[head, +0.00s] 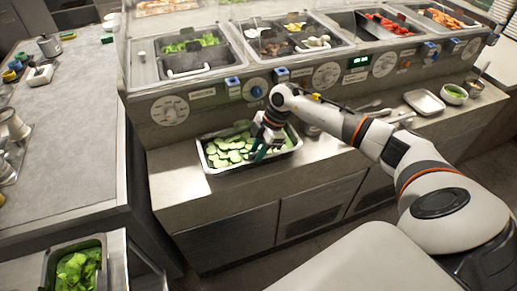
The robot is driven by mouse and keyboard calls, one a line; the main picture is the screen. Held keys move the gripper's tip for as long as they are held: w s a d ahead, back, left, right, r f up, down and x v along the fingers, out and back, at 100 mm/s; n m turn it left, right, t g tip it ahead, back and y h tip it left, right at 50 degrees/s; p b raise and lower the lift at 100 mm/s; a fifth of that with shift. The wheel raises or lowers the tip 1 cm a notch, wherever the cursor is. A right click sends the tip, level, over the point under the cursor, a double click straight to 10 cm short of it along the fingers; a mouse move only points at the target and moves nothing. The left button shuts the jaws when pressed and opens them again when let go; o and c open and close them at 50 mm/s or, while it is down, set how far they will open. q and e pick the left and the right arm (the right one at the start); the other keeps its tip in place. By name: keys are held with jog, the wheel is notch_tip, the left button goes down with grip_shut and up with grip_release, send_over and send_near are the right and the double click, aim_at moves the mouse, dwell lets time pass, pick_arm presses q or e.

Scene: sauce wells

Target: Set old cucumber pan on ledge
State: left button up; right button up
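The cucumber pan (232,169), a metal pan of sliced green cucumber (226,150), sits on the steel ledge (178,178) in front of the sauce wells. It looks level. My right gripper (261,153) points down at the right part of the pan, its dark fingers over the cucumber and close to the front rim. The fingers are small and partly overlap, so I cannot tell whether they are open or shut on the rim. My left gripper is out of view.
Behind the ledge are wells with lettuce (192,43), tomatoes (388,23) and other toppings, above a panel of dials (170,110). A pan of greens (76,270) is at lower left.

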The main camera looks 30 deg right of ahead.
jog(key=b+v, duration=0.1)
jog(key=v, duration=1.1)
